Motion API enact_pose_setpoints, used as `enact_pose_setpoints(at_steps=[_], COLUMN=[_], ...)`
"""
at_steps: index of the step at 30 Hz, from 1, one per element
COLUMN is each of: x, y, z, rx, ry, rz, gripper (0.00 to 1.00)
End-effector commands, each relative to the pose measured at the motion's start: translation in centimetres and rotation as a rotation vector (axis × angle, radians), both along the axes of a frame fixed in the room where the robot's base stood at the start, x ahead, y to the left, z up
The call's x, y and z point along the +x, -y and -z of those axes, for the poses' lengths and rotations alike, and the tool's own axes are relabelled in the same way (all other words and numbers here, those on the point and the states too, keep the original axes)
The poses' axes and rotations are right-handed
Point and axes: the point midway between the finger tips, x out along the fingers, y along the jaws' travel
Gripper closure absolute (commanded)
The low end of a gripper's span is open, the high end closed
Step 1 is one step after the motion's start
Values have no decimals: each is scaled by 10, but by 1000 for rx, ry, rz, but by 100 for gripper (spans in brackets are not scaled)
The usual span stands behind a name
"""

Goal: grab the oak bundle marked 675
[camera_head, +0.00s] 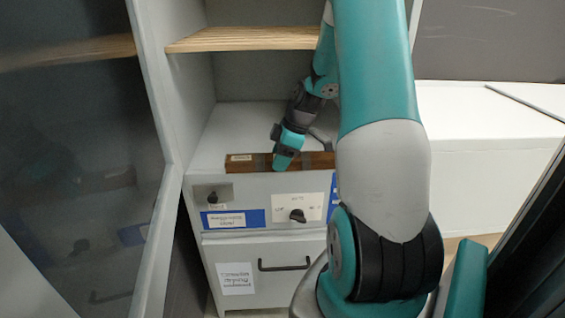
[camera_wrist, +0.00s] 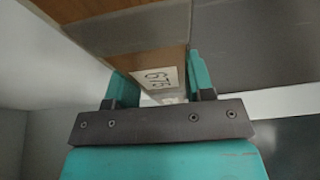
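A dark brown oak bundle (camera_head: 212,163) lies lengthwise on the grey cabinet top, along its front edge. A pale label shows near its left end, too small to read there. In the wrist view the wooden bundle (camera_wrist: 150,20) has a grey band and a white label reading 675. My gripper (camera_head: 284,160) reaches down at the middle of the bundle. In the wrist view its two teal fingers (camera_wrist: 160,88) stand apart, one on each side of the bundle. I see no clear gap, but cannot tell whether they press on it. My arm hides the bundle's right end.
A wooden shelf (camera_head: 245,39) sits above the cabinet top. A glass door (camera_head: 75,170) stands open at left. Knobs and a drawer with a black handle (camera_head: 285,266) are on the front below. A white surface (camera_head: 480,125) extends at right.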

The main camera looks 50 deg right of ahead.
Motion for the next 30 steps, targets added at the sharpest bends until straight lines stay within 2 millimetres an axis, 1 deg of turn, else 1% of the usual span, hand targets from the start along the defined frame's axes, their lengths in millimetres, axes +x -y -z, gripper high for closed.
enact_pose_setpoints(at_steps=[1,2,9,13,17,21,22,26,29,30], x=[0,0,0,0,1,1,-1,-19,-37,-46], y=[0,0,0,0,1,1,-2,-23,-44,-54], z=[0,0,-1,-6,-19,-37,-38,-35,-35,-35], rx=[0,0,-1,-1,-2,-2,0,2,1,1], ry=[0,0,1,1,3,3,2,0,0,1], rz=[0,0,0,-1,1,-1,-1,1,0,1], gripper=[79,84,84,84,84,84,84,84,84,84])
